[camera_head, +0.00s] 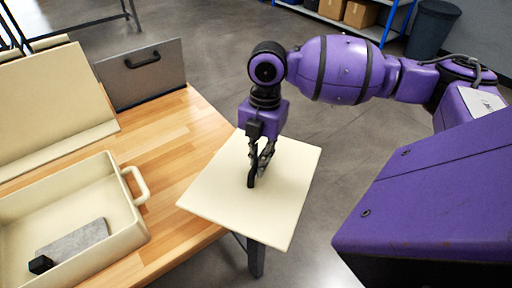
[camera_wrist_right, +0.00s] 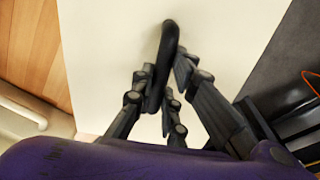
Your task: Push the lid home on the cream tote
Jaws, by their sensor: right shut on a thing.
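The cream tote (camera_head: 128,240) stands open on the wooden table at the lower left, with a loop handle (camera_head: 137,186) on its right side. Inside it lie a grey block and a small black piece. A flat square cream lid (camera_head: 288,190) hangs from my right gripper (camera_head: 258,170), to the right of the tote and past the table's edge. My right gripper is shut on the lid's black handle, which also shows in the right wrist view (camera_wrist_right: 168,50). The lid is apart from the tote. My left gripper is in neither view.
A wooden table (camera_head: 185,135) holds the tote, with bare wood between tote and lid. A grey panel with a black handle (camera_head: 140,75) stands at the table's back. A cream panel (camera_head: 50,100) leans at the left. A blue shelf and a dark bin (camera_head: 432,30) are far off.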

